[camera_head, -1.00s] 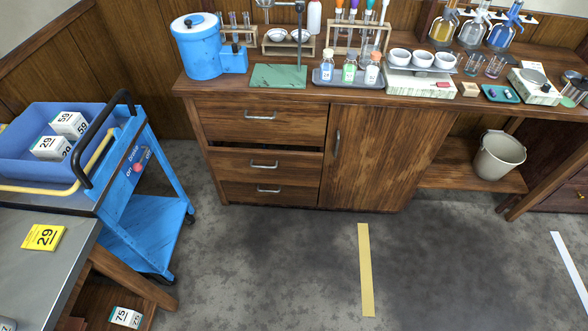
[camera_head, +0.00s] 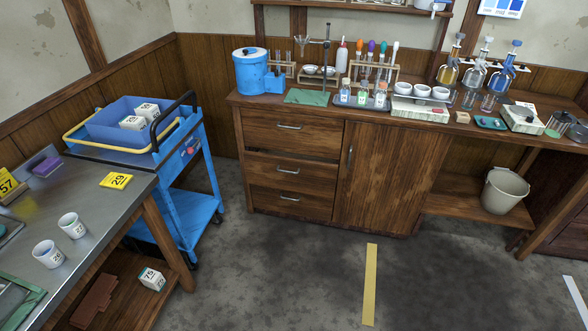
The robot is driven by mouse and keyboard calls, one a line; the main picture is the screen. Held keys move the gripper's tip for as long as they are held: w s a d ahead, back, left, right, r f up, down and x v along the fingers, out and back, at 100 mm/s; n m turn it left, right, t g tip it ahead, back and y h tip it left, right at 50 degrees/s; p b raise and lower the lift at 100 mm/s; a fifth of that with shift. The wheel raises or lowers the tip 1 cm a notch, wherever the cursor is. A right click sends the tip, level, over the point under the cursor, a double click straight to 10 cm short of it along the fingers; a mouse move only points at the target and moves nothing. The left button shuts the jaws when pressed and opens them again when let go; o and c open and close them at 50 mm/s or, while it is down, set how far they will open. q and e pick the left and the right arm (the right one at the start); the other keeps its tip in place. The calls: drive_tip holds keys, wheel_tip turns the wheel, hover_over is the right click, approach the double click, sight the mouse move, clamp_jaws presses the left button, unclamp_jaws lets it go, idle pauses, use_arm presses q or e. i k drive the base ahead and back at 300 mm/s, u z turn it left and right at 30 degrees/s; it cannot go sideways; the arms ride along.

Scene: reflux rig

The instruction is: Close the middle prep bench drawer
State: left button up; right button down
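The prep bench (camera_head: 390,180) stands against the wood-panelled wall, with a stack of three drawers on its left side. The middle drawer (camera_head: 265,170) has a wooden front and a metal bar handle (camera_head: 288,171). A dark line shows along its top edge, under the top drawer (camera_head: 290,142). It is at most slightly out; I cannot tell exactly how far. The bottom drawer (camera_head: 290,209) looks flush below it. Neither of my grippers is in view, and nothing touches the drawer handles.
A blue trolley (camera_head: 180,215) with a crate stands left of the drawers. A steel-topped table (camera_head: 110,215) with cups is at the near left. The bench top holds glassware and bottles. Open floor (camera_head: 300,275) with a yellow strip (camera_head: 370,285) lies before the drawers.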

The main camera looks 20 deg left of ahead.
sight(277, 169)
drive_tip(key=u, duration=0.7)
drive_tip(key=i, duration=0.6)
drive_tip(key=u, duration=0.95)
drive_tip(key=i, duration=0.85)
drive_tip(key=z, duration=0.7)
drive_tip(key=i, duration=0.75)
drive_tip(key=z, duration=0.7)
